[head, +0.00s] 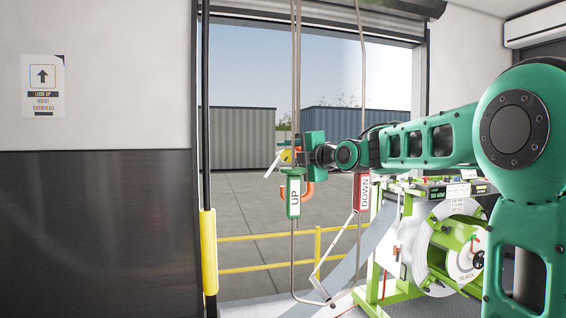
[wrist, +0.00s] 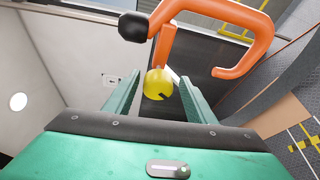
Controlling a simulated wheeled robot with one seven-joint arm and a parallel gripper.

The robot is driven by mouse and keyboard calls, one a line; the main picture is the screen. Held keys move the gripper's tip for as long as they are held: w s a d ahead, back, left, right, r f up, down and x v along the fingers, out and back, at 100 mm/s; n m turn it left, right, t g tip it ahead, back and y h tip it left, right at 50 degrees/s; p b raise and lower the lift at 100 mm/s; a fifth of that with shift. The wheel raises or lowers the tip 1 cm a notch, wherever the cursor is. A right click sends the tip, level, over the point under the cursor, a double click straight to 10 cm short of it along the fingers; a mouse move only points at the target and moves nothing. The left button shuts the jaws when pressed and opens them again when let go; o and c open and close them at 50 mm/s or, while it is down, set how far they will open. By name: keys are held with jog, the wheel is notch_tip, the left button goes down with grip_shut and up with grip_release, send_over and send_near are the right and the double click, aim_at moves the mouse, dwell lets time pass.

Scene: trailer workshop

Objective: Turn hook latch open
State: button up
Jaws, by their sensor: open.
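An orange hook (wrist: 240,52) with a black knob on one end fills the top of the wrist view. A yellow round knob (wrist: 158,84) sits below its straight part, with a small notch in it. My gripper (wrist: 159,76) is open, one green finger on each side of the yellow knob; I cannot tell whether either touches it. In the head view my gripper (head: 292,156) is beside the yellow knob (head: 286,156), and part of the orange hook (head: 309,190) shows below it. A white lever-like piece (head: 271,166) sticks out down-left. My gripper hides much of the hook.
A green UP handle (head: 294,197) hangs on a cord just below my gripper. A red DOWN handle (head: 362,192) hangs to its right. A yellow railing (head: 262,250) crosses the doorway behind. A green-framed reel machine (head: 440,240) stands at right.

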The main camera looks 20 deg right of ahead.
jog(key=v, duration=1)
jog(key=shift+s, duration=0.25)
jog(key=shift+c, duration=0.4)
